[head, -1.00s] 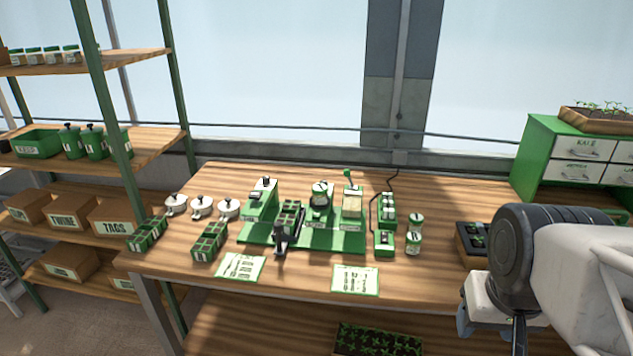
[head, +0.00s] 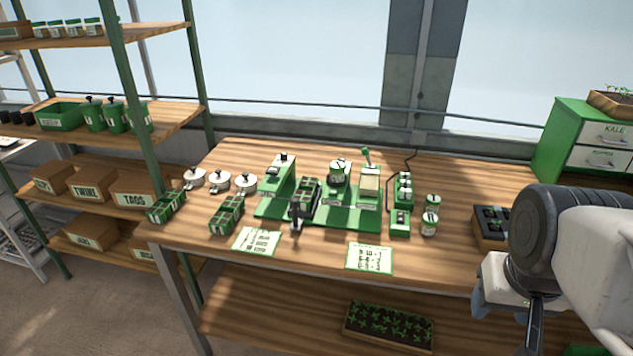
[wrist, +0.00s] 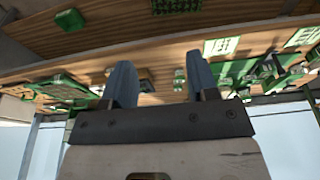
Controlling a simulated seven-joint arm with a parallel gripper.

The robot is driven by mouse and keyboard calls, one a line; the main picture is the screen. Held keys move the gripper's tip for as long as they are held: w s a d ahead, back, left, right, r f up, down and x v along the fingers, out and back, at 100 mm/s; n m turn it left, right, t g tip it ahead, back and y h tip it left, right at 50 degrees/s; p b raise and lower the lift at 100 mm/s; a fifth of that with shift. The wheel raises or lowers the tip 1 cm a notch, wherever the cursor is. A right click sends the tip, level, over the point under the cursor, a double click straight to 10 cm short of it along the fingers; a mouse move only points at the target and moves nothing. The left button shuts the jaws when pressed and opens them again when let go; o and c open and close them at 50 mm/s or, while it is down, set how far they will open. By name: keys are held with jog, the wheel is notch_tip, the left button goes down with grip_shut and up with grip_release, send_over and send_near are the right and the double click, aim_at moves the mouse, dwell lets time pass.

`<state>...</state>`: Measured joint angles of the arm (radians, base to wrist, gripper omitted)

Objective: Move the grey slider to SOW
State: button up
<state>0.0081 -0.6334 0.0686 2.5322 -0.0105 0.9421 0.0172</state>
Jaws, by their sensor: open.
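The tray seeder stands on the wooden bench on a green base (head: 335,217). It carries a green-and-white upright unit (head: 278,178) on the left, a dark-celled tray (head: 303,194), a round hopper (head: 338,172) and a unit with a lever (head: 369,183). A small green box (head: 400,223) stands at its right end. The grey slider and the word SOW are too small to make out. My gripper (wrist: 161,78) is open and empty, with two blue-grey fingers in the wrist view. It is right of the seeder, well apart from it.
Several white lidded pots (head: 220,182) and a green cell tray (head: 227,214) stand left of the seeder. Two cards (head: 257,240) (head: 370,257) lie along the bench front. Small jars (head: 430,221) stand right of the seeder.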

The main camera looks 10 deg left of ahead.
jog(key=shift+c, duration=0.2)
jog(key=w+a+r+n, duration=0.25)
jog(key=w+a, duration=0.35)
jog(key=w, duration=0.6)
jog(key=n+g, duration=0.3)
jog(key=n, duration=0.4)
send_over(294, 200)
jog(key=shift+m, duration=0.25)
jog(key=f, duration=1)
jog(key=shift+d+f, duration=0.15)
jog(key=shift+d, duration=0.15)
jog(key=shift+w+a+f, duration=0.1)
jog(key=shift+a+f, duration=0.1)
jog(key=shift+a, duration=0.15)
jog(key=shift+f, duration=0.1)
jog(key=shift+f, duration=3.8)
